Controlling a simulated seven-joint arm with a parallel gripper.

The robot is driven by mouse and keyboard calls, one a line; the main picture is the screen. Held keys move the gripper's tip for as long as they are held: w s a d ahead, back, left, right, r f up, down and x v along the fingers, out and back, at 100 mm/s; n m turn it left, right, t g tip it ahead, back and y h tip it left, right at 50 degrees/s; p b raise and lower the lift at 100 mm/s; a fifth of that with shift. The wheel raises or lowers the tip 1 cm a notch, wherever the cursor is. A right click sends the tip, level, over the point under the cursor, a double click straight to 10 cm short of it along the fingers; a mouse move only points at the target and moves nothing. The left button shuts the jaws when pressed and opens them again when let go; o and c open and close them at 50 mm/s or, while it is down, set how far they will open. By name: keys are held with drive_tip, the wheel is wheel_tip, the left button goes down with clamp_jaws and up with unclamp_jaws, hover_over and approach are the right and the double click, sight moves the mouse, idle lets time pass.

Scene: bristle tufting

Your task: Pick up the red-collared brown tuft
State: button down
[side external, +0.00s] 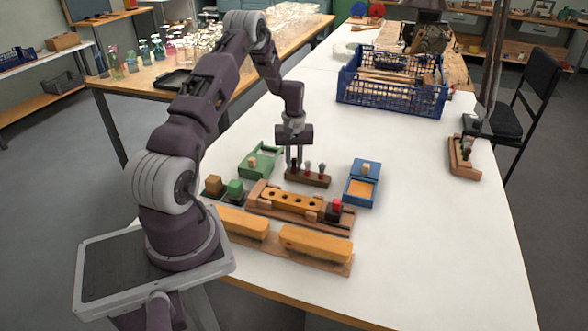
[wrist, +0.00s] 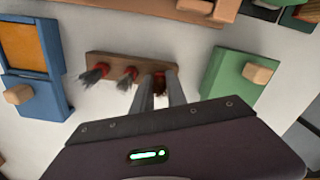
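A brown wooden rack (side external: 317,181) stands on the white table and also shows in the wrist view (wrist: 112,62). It holds three tufts in a row. Two grey-bristled tufts with red collars, one at the left end (wrist: 94,76) and one in the middle (wrist: 128,75), stand clear of my gripper. The third, a darker brown tuft with a red collar (wrist: 159,83), is at the rack's right end in the wrist view. My gripper (side external: 293,164) points down over that end. Its fingers (wrist: 160,88) are open, one on each side of the brown tuft. Whether they touch it is unclear.
A green box (side external: 262,160) and a blue tray (side external: 360,190) stand either side of the rack. An orange block with holes (side external: 290,202) lies in front, with orange brush blocks (side external: 315,243) nearer the edge. A blue crate (side external: 390,97) stands behind. The table's right side is mostly clear.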

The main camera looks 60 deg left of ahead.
idle(0.3)
drive_tip(key=r, duration=0.9)
drive_tip(key=shift+w+d+r, duration=0.25)
drive_tip(key=shift+w+r, duration=0.05)
drive_tip(key=w+d+f, duration=0.1)
drive_tip(key=w+d, duration=1.2)
drive_tip(key=d, duration=0.3)
drive_tip(key=shift+w+d+f, duration=0.1)
drive_tip(key=shift+f, duration=2.9)
drive_tip(key=shift+f, duration=0.6)
wheel_tip(320, 180, up, 7)
